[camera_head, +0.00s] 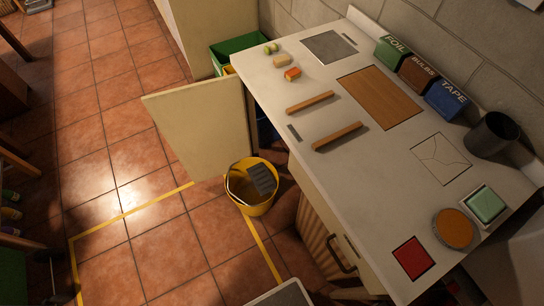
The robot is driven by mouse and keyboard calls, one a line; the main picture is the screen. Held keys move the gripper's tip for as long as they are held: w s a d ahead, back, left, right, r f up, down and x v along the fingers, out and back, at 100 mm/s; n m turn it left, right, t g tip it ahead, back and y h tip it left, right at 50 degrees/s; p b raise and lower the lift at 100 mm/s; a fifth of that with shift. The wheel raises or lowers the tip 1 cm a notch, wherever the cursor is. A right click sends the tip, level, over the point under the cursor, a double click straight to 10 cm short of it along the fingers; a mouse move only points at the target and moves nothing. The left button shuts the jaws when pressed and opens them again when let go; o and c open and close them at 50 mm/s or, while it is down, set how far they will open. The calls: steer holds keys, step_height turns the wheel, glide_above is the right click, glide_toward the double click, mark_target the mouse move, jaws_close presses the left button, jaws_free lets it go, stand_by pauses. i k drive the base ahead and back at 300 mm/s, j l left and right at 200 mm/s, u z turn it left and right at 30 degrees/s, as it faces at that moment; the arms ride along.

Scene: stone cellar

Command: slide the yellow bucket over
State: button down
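The yellow bucket (258,208) stands upright on the tiled floor, close to the front of the worktop cabinet. A thin handle lies along its rim, and a dark grey, ribbed object (263,179) sticks up out of it. The bucket is beside the lower edge of an open cream cabinet door (205,135). It stands over or very near yellow floor tape (140,208), and it hides part of that line. My gripper is not in view.
The worktop (290,125) fills the right side and holds wooden bars, a cutting board, several labelled boxes and a dark cup (490,135). A green bin (238,50) stands behind the door. The floor left of the bucket is clear. Dark furniture lines the left edge.

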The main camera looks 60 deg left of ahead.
mark_target(239, 185)
steer(key=u, duration=2.2)
